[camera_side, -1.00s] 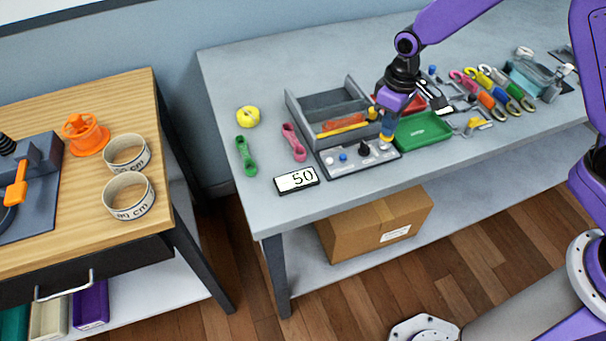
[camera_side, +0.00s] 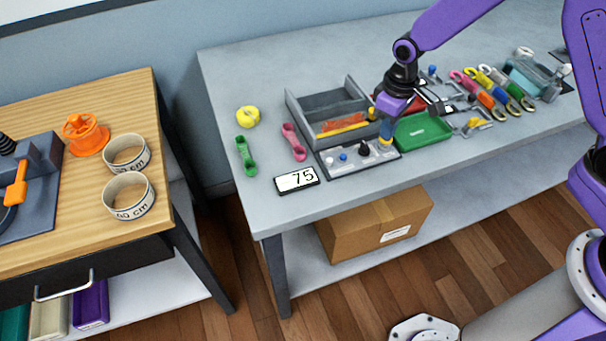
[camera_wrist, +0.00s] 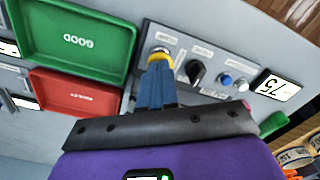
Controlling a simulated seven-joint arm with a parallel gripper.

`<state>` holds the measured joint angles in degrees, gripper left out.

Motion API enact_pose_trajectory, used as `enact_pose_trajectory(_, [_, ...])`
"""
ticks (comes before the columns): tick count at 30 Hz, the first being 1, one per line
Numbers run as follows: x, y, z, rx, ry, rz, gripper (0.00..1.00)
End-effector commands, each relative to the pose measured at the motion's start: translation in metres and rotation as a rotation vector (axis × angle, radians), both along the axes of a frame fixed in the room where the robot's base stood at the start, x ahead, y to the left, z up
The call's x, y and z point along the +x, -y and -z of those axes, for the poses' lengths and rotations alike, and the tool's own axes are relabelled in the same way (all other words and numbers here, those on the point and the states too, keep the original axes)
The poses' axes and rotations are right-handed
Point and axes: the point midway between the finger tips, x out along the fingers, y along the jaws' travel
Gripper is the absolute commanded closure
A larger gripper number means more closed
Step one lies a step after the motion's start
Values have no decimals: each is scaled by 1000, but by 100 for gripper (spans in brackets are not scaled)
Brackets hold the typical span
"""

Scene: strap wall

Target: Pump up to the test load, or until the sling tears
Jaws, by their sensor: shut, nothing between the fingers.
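My gripper (camera_side: 386,143) is shut and empty, pointing down at the right end of the grey control panel (camera_side: 334,166). In the wrist view its blue fingertips (camera_wrist: 158,64) are at the yellow-ringed pump button (camera_wrist: 160,53); whether they press it, I cannot tell. The panel also carries a black knob (camera_wrist: 195,71) and blue and white buttons. The display (camera_side: 297,180) reads 75. An orange strap (camera_side: 345,121), seemingly the sling, lies in the grey test frame (camera_side: 293,108) behind the panel. I cannot tell whether it is torn.
A green tray (camera_side: 424,128), marked GOOD in the wrist view, stands right of the panel, with a red tray (camera_wrist: 75,92) beside it. Several coloured hooks or shackles lie farther right. Green (camera_side: 246,156) and pink (camera_side: 293,142) straps and a yellow roll (camera_side: 248,117) lie left.

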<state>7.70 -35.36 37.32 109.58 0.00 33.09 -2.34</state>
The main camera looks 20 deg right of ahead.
Motion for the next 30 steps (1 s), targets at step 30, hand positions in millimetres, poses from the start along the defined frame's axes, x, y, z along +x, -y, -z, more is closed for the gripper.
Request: enact_pose_trajectory(30, [0,0,-13,0,-1,0,100])
